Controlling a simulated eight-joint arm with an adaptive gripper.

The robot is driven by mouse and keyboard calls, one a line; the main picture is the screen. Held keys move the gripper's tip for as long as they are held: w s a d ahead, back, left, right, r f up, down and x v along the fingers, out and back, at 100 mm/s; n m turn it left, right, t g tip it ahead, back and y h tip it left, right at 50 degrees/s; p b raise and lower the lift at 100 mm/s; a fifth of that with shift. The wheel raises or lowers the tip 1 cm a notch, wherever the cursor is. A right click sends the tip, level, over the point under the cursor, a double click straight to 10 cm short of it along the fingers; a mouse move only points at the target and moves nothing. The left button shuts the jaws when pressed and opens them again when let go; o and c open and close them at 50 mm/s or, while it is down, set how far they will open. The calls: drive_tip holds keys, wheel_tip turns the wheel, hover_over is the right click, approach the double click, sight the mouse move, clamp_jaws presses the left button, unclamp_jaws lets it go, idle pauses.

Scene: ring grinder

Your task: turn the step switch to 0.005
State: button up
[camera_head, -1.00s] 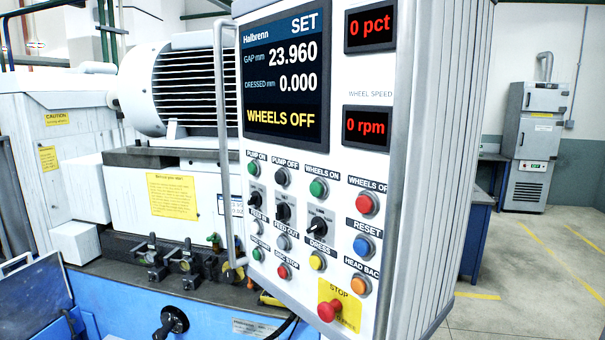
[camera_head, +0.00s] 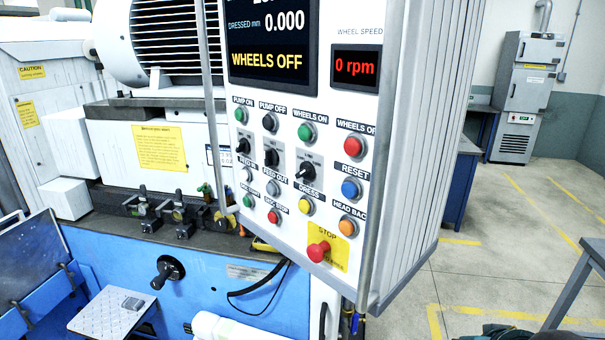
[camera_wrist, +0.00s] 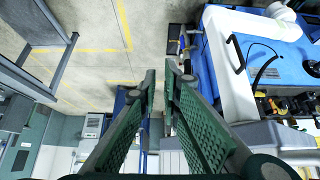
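The control panel (camera_head: 325,215) hangs in front of the grinder in the head view. It bears three black rotary switches in a row: a left one (camera_head: 243,146), a middle one (camera_head: 271,151) and a larger right one (camera_head: 308,171). Their small scale markings are too blurred to read, so I cannot tell which is the step switch or its setting. The visible part of the screen (camera_head: 268,40) reads WHEELS OFF and DRESSED 0.000. My gripper (camera_wrist: 161,72) shows in the wrist view with two green padded fingers apart and nothing between them. It touches no switch there.
Coloured push buttons surround the switches, with a red stop button (camera_head: 317,251) below. A vertical metal handle (camera_head: 378,200) runs along the panel's right edge. A grey table (camera_head: 592,262) stands at the right. Open floor (camera_head: 490,215) lies right of the panel.

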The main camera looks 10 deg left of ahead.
drive_tip(key=o, duration=0.7)
drive_tip(key=shift+a, duration=0.2)
drive_tip(key=shift+o, duration=0.7)
drive_tip(key=shift+a, duration=0.15)
drive_tip(key=s+a+r+n+t+h+p, duration=0.2)
drive_tip(key=a+n+p, duration=0.6)
drive_tip(key=a, duration=1.6)
drive_tip(key=w+a+r+m+t+h, duration=0.2)
drive_tip(key=a+r, duration=0.3)
drive_tip(key=r, duration=0.4)
drive_tip(key=w+a+r+m+t+h+p, duration=0.1)
drive_tip(key=a+r, duration=0.4)
drive_tip(key=r, duration=0.5)
drive_tip(key=w+a+r+m+t+h+p, duration=0.1)
drive_tip(key=w+a+r+m+t+h, duration=0.1)
drive_tip(key=r, duration=0.7)
drive_tip(key=w+a+m+h, duration=0.1)
drive_tip(key=w+a+h, duration=0.1)
drive_tip(key=a, duration=0.1)
drive_tip(key=shift+r+m+t+h, duration=0.25)
drive_tip(key=shift+m+t+h, duration=0.05)
drive_tip(key=shift+t+h, duration=0.1)
drive_tip(key=shift+w+d, duration=0.15)
drive_tip(key=shift+w, duration=0.1)
